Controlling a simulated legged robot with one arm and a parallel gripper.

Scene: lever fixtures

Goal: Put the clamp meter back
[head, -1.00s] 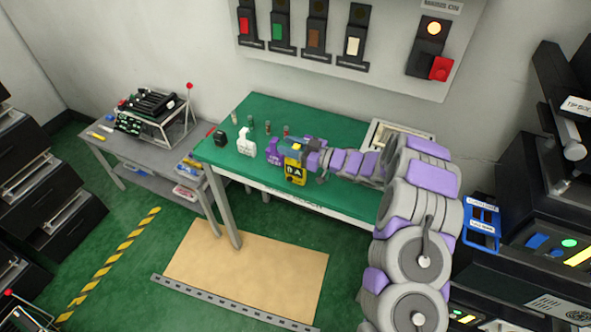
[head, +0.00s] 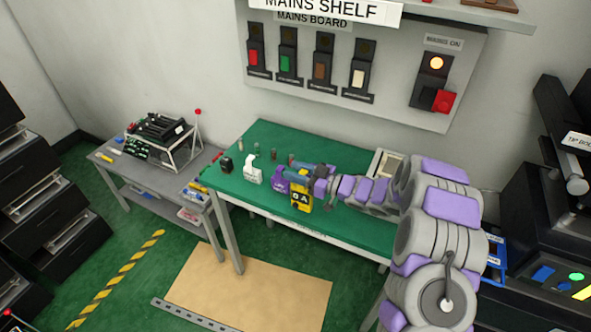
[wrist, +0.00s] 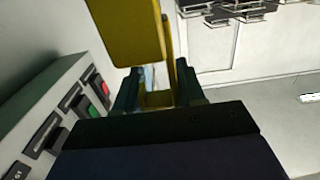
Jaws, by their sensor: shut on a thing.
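The clamp meter (head: 301,196) is yellow with a dark face and shows near the front edge of the green bench in the head view. My gripper (head: 308,173) is shut on it. In the wrist view the yellow body of the meter (wrist: 125,32) rises between the two dark teal fingers of my gripper (wrist: 158,88). The head view does not make clear whether the meter touches the bench top.
The mains board (head: 390,100) hangs behind, below the mains shelf (head: 450,12). A grey side table (head: 125,165) stands left.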

